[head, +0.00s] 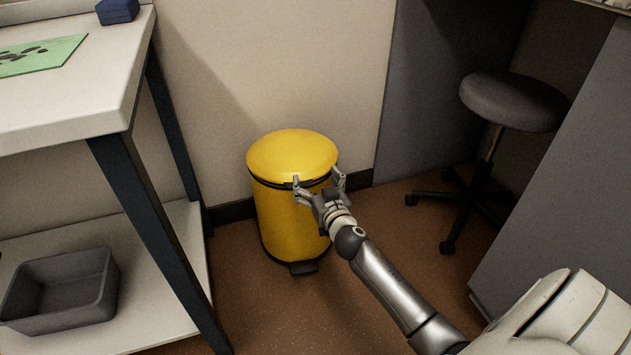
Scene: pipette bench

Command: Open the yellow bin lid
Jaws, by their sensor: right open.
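The yellow bin (283,222) stands upright on the floor against the wall. It is a round pedal bin with a dark pedal (303,267) at its front base. Its domed yellow lid (291,153) is down, with a dark band under its rim. My right gripper (318,182) is open at the front right of the bin, its fingers spread near the lid's rim. I cannot tell whether a finger touches the rim. My left gripper is not in view.
A white bench (62,107) with dark legs and a lower shelf stands left of the bin. A grey tub (62,292) sits on that shelf. A dark stool (513,101) and a grey cabinet (570,190) stand at the right. Brown floor (250,310) is clear before the bin.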

